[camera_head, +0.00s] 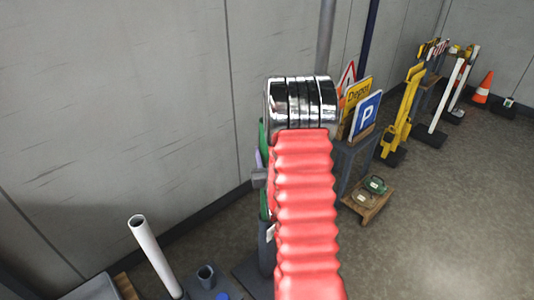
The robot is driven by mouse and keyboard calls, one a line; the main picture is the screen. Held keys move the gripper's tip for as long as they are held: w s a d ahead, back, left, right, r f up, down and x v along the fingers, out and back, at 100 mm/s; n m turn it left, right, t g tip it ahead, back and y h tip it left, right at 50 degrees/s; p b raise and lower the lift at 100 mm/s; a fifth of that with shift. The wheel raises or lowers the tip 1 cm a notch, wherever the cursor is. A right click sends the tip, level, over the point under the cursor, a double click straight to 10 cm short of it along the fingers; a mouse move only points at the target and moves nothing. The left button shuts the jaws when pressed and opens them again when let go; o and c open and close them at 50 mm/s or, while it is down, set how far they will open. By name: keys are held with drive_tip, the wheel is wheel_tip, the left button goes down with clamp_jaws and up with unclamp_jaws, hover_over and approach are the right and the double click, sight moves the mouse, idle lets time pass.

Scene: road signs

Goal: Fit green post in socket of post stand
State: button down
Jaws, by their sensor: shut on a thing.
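My red, ribbed arm with its chrome end fills the middle of the head view and hides most of what is behind it. A narrow strip of the green post (263,205) shows along the arm's left edge, roughly upright. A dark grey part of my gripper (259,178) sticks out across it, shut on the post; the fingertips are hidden. Below the green strip stands a dark grey tube (266,248) on a flat base, seemingly the post stand's socket. The arm covers its right side, so I cannot tell whether the post is inside or behind it.
A white post (152,252) leans at lower left, near a short grey open tube (206,275). Behind the arm at right are a blue P sign (366,115), a yellow sign (357,92) and a low wooden stand (368,205). Open floor lies at right.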

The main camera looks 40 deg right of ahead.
idle(0.3)
drive_tip(key=c, duration=1.5)
unclamp_jaws()
drive_tip(key=o, duration=0.4)
drive_tip(key=shift+f, duration=0.2)
drive_tip(key=shift+s+a, duration=0.1)
